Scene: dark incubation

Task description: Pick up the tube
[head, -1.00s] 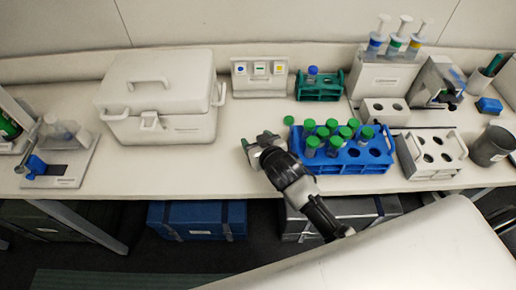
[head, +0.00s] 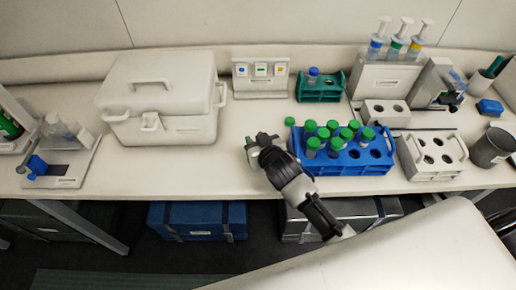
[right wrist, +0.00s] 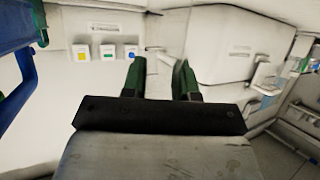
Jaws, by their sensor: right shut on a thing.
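My right gripper (head: 256,140) is over the bench, just left of the blue rack (head: 350,167). It is shut on a tube, which is mostly hidden; only a small green patch shows at the jaws in the head view. In the right wrist view my right gripper (right wrist: 160,80) shows two dark green fingers with a narrow gap, and the tube cannot be made out there. Several green-capped tubes (head: 313,144) stand upright in the blue rack. A blue-capped tube (head: 313,73) stands in the green rack (head: 320,92) at the back. My left gripper is not in view.
A white lidded box (head: 160,100) stands to the left. A white rack (head: 432,157) and a grey cup (head: 492,147) stand to the right. A panel with coloured squares (head: 260,80) is behind. The bench between box and gripper is clear.

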